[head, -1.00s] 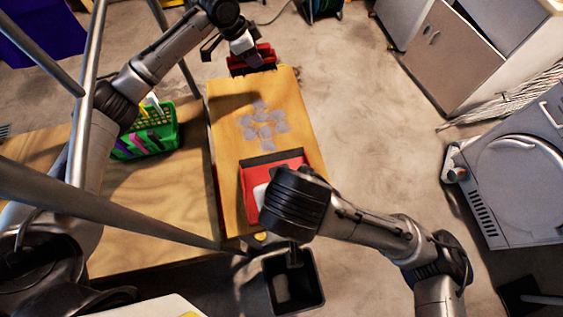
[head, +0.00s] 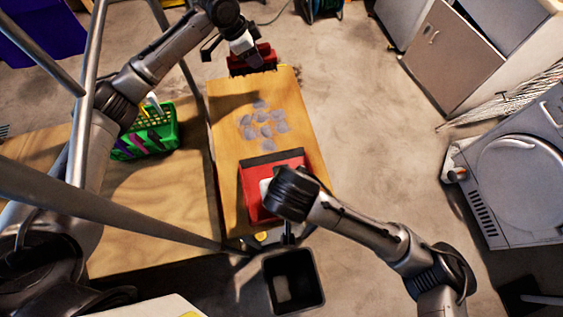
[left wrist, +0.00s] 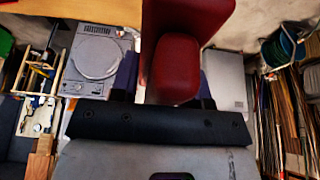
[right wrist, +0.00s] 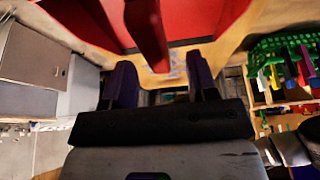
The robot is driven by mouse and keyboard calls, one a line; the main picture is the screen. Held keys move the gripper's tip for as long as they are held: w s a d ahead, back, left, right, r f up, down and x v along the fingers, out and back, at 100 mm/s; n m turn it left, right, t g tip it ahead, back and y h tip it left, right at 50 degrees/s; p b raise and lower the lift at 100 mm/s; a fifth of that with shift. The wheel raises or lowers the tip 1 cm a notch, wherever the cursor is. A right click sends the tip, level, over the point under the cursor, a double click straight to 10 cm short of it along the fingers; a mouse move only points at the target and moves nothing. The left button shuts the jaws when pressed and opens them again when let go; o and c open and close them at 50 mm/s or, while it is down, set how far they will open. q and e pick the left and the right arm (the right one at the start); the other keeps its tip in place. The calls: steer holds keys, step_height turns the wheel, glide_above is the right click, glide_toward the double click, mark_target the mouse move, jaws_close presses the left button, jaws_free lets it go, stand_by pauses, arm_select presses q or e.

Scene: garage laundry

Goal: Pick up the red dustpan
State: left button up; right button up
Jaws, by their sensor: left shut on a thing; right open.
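The red dustpan (head: 282,165) lies at the near end of the wooden tabletop, its dark edge toward the grey patches. My right gripper (right wrist: 161,80) is open at the dustpan's near side. In the right wrist view the dustpan's red handle (right wrist: 147,32) sits ahead of the gap between the fingers, not clasped. In the head view my right wrist hides part of the dustpan and the fingertips. My left gripper (head: 244,52) is shut on a red brush-like thing (head: 262,52) beyond the table's far end; it fills the left wrist view (left wrist: 176,65).
Several flat grey patches (head: 265,131) lie mid-table. A black bin (head: 314,282) stands on the floor by the near end. A green basket (head: 165,143) sits on the wooden surface to the left. A grey appliance (head: 520,185) stands right; the floor between is clear.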

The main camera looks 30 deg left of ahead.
steer(key=shift+x, duration=1.25)
jaws_close()
